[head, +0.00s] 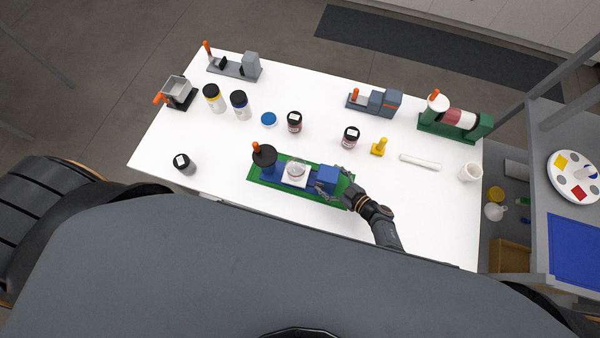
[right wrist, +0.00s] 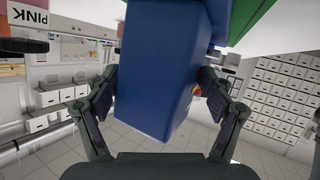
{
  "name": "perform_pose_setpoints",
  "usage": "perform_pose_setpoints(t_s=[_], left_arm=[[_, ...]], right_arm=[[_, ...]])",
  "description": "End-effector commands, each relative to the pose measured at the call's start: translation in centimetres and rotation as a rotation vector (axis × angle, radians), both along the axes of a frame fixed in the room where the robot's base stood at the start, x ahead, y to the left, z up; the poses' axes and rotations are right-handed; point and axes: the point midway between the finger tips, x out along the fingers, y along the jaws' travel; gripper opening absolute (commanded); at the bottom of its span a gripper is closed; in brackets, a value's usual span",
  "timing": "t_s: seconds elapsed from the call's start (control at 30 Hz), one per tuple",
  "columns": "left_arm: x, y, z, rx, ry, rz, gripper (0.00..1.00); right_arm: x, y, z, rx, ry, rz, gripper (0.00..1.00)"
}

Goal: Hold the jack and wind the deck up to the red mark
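The jack has a green base (head: 301,193) and lies near the front middle of the table. A blue post with a black crank disc (head: 265,156) and an orange knob (head: 256,146) stands at its left end, and a blue block (head: 328,178) at its right end. Between them a white deck (head: 292,181) bears a clear glass vessel. A red mark cannot be made out. My right gripper (head: 346,189) is at the blue block; in the right wrist view its fingers flank the block (right wrist: 158,75) closely on both sides and appear closed on it. My left gripper is not in view.
A yellow stamp-like piece (head: 379,147), a white rod (head: 419,162) and a white cup (head: 470,172) lie to the right. Other crank devices line the back edge.

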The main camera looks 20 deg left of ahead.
Motion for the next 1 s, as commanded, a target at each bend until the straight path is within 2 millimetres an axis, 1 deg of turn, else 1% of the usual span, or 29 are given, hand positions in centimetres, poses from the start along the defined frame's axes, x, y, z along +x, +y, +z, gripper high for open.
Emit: perform_pose_setpoints(t_s=[0.03, 0.3, 0.37, 0.4, 0.43, 0.47, 1.0], left_arm=[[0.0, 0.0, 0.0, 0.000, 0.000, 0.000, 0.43], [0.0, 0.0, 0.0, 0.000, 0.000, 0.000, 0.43], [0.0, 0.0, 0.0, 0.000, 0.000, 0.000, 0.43], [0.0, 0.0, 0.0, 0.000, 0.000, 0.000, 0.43], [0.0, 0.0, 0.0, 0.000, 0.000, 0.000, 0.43], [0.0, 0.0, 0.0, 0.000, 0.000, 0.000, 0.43], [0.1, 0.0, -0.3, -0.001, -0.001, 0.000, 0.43]], right_arm=[[0.0, 0.0, 0.0, 0.000, 0.000, -0.001, 0.69], [0.0, 0.0, 0.0, -0.001, 0.000, -0.001, 0.33], [0.1, 0.1, 0.1, 0.003, -0.002, -0.001, 0.31], [0.1, 0.0, 0.1, 0.003, -0.002, -0.001, 0.23], [0.1, 0.0, 0.1, 0.002, -0.003, -0.001, 0.22], [0.1, 0.0, 0.1, 0.001, -0.002, -0.001, 0.16], [-0.5, -0.2, -0.9, -0.012, 0.009, 0.001, 0.16]])
